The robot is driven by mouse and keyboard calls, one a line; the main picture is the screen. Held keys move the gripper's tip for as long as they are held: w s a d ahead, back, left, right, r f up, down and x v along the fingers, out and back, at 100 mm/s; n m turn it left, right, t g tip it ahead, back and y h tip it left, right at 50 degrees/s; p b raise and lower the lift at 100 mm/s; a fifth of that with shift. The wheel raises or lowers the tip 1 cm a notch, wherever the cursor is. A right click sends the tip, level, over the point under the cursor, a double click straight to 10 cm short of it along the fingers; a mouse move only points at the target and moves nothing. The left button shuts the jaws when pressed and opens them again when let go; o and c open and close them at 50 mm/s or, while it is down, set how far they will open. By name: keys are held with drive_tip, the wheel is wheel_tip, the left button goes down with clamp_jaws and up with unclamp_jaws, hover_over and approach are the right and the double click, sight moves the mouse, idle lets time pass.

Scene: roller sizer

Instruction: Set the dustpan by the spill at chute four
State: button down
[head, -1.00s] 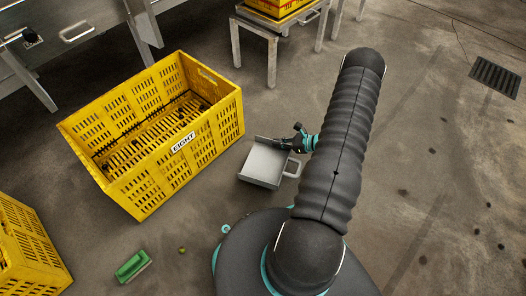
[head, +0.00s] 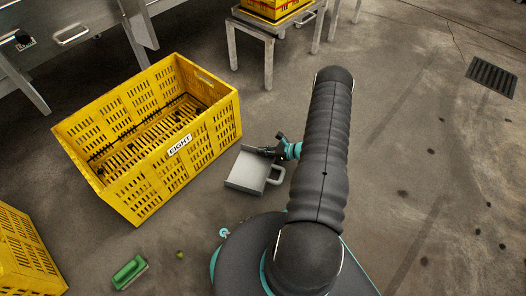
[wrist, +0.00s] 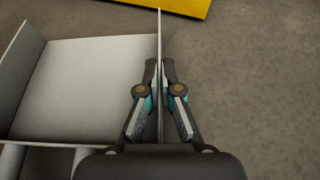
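The grey dustpan (head: 245,172) is beside the yellow crate marked EIGHT in the head view, its handle at the right. It also shows at the left of the wrist view (wrist: 85,90). My gripper (head: 268,150) is at the dustpan's far right side. In the wrist view my gripper (wrist: 159,75) has one finger on each side of the pan's thin side wall, closed on it. Whether the pan touches the floor or hangs just above it I cannot tell. No chute marked four and no clear spill can be made out.
The yellow crate (head: 203,145) stands close left of the dustpan. Another yellow crate (head: 25,255), a green brush (head: 130,272) and a small green ball (head: 180,254) are at lower left. A metal stand (head: 268,62) is behind. Open floor with dark spots and a drain grate (head: 492,76) lies right.

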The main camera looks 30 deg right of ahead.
drive_tip(key=shift+f, duration=0.15)
drive_tip(key=c, duration=1.3)
unclamp_jaws()
